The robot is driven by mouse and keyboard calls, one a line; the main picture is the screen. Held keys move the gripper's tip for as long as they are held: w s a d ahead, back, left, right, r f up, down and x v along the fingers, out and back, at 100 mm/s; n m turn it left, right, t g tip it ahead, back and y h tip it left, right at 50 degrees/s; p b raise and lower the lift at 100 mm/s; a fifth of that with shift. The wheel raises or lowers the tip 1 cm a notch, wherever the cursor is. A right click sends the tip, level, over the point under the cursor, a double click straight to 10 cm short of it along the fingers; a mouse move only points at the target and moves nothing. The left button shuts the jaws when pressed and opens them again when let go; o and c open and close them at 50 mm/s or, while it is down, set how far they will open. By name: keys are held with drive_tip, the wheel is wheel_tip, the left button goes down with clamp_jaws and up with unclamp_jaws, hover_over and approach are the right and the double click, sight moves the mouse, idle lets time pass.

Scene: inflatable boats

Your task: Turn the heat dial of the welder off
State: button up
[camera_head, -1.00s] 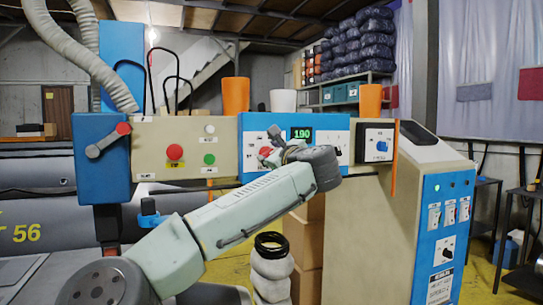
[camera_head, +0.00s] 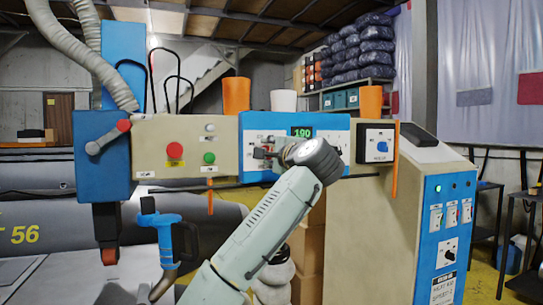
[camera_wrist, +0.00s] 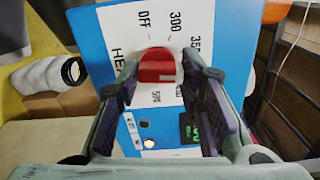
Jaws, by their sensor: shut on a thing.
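The heat dial (camera_wrist: 157,66) is a red knob on the blue-and-white welder panel (camera_wrist: 93,47). In the wrist view, OFF is printed up and left of it, and 300 and 350 up and right. A pale mark shows near the dial's lower right edge; I cannot tell exactly which setting it points at. My gripper (camera_wrist: 160,72) has one finger on each side of the dial and is shut on it. In the head view my gripper (camera_head: 266,153) is at the panel and mostly hides the dial. The green display (camera_head: 301,132) reads 190.
Red (camera_head: 175,151) and green (camera_head: 209,158) buttons sit left of the panel. A blue dial (camera_head: 381,146) is to its right. Orange (camera_head: 236,95) and white (camera_head: 284,101) cups stand above. A blue hand tool (camera_head: 163,236) hangs at lower left.

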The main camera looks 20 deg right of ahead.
drive_tip(key=n, duration=1)
drive_tip(key=n+p, duration=0.1)
drive_tip(key=n, duration=1)
drive_tip(key=shift+a+f, duration=0.1)
drive_tip(key=shift+f, duration=0.1)
drive_tip(key=shift+n, duration=0.3)
drive_tip(key=o, duration=1.2)
drive_tip(key=shift+c, duration=0.2)
